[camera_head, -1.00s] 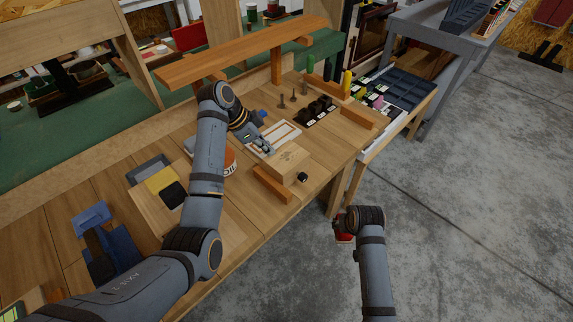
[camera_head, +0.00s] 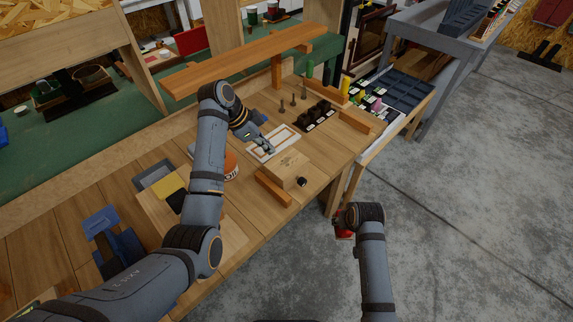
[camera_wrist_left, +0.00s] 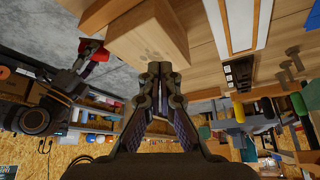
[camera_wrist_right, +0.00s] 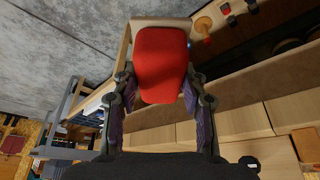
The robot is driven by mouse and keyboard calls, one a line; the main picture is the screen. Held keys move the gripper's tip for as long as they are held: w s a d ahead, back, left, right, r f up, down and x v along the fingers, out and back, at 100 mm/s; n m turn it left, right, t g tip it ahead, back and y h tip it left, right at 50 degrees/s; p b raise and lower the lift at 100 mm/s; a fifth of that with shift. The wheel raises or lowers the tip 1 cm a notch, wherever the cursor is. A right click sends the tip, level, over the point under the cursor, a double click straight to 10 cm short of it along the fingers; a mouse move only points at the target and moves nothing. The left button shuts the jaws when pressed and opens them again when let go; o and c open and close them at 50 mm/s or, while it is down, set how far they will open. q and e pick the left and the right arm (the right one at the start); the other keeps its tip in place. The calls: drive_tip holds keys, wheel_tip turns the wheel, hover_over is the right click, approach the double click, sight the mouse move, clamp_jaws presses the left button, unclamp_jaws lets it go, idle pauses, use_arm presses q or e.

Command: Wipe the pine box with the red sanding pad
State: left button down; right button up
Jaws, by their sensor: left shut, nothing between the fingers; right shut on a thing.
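The pine box (camera_head: 291,165) lies on the plank bench beside a white-edged frame. It also shows close up in the left wrist view (camera_wrist_left: 150,38). My left gripper (camera_head: 268,149) is shut and empty at the box's far left edge; its tips (camera_wrist_left: 160,70) meet right by the box, and I cannot tell whether they touch it. The red sanding pad (camera_wrist_right: 160,62) is between the fingers of my right gripper (camera_wrist_right: 160,82), which is shut on it. In the head view the pad (camera_head: 344,234) shows partly under my right wrist, off the bench's front edge.
An orange-brown wood strip (camera_head: 272,187) lies in front of the box, with a small dark round thing (camera_head: 302,181) at its right. Behind are the white-edged frame (camera_head: 286,134), dark sockets (camera_head: 319,114) and upright pegs. A raised plank shelf (camera_head: 240,60) spans the back.

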use_arm(q)
drive_tip(key=shift+r+p, duration=0.6)
drive_tip(key=shift+r, duration=0.35)
drive_tip(key=w+v, duration=0.1)
drive_tip(key=v, duration=0.6)
drive_tip(key=shift+s, duration=0.45)
drive_tip(key=shift+s+r, duration=0.1)
